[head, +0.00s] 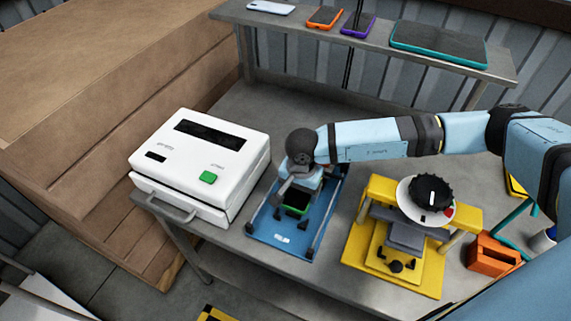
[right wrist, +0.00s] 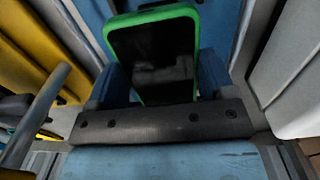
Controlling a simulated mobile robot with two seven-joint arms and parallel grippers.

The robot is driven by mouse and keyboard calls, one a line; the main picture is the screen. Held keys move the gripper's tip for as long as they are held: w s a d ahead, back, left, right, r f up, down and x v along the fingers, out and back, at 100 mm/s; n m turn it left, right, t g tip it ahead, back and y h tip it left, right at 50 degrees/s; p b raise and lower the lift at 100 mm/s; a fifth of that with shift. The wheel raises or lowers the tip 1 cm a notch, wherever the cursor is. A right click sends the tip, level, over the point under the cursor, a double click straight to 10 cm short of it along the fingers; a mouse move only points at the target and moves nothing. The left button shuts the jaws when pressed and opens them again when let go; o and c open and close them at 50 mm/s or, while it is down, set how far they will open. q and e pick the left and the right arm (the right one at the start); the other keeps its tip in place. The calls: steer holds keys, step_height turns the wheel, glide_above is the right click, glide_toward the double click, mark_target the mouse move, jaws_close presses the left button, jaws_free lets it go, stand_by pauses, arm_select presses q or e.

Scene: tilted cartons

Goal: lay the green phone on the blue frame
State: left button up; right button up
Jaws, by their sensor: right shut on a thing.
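The green phone (head: 296,203), with a dark screen and green rim, is in my right gripper (head: 293,192). In the right wrist view the phone (right wrist: 153,60) sits between the two blue fingers, screen towards the camera. The blue frame (head: 282,238) is a flat blue tray with grey rails along its sides, on the grey table. The gripper and phone are over the frame's middle in the head view; whether the phone touches it I cannot tell. My arm and gripper hide the frame's back part. My left gripper is not in view.
A white machine with a green button (head: 208,177) stands left of the frame. A yellow fixture with a black knob (head: 431,193) stands to the right, with an orange box (head: 492,256) beyond it. A raised shelf (head: 385,47) behind carries several phones and a teal-edged tablet (head: 438,43).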

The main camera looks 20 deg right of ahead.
steer(key=shift+w+r, duration=0.1)
steer(key=shift+w, duration=0.3)
steer(key=shift+s+f, duration=0.2)
steer(key=shift+f, duration=0.2)
steer(key=shift+f+b, duration=0.8)
steer(key=shift+f, duration=0.6)
steer(key=shift+f+b, duration=0.45)
steer(key=shift+f, duration=0.2)
steer(key=o, duration=1)
